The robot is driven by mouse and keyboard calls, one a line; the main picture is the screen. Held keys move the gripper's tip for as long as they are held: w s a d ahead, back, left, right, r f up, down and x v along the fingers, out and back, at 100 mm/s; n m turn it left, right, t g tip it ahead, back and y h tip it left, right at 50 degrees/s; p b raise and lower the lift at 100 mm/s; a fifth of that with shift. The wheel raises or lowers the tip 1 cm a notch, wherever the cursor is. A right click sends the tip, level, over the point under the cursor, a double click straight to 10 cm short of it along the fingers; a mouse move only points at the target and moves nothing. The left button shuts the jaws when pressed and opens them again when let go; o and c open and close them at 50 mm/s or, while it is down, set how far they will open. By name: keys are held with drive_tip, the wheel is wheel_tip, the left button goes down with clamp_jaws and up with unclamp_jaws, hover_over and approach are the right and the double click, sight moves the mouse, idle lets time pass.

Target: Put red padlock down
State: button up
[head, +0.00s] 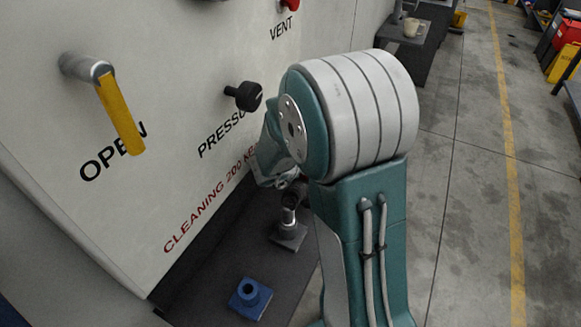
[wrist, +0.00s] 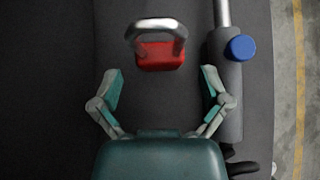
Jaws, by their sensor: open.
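In the wrist view, the red padlock (wrist: 160,56) has a red body and a grey metal shackle. It is on or just above a dark surface (wrist: 60,80). My gripper (wrist: 160,82) is open, its two fingers spread to the left and right with nothing between them. The padlock is just beyond the fingertips, apart from them. In the head view, my arm hides the padlock and the fingers.
In the head view, a blue fitting (head: 250,297) lies on the dark surface. A white panel with a yellow handle (head: 121,115) and black knob (head: 246,96) rises at left.

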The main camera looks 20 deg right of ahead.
drive_tip(key=shift+o, duration=0.3)
drive_tip(key=v, duration=0.8)
drive_tip(key=x, duration=0.4)
drive_tip(key=d+x, duration=0.1)
drive_tip(key=shift+d, duration=0.2)
drive_tip(key=shift+w+a+x, duration=0.15)
drive_tip(key=shift+w+x, duration=0.05)
drive_tip(key=shift+x, duration=1.05)
drive_tip(key=shift+w+a+x, duration=0.15)
drive_tip(key=shift+x, duration=1.1)
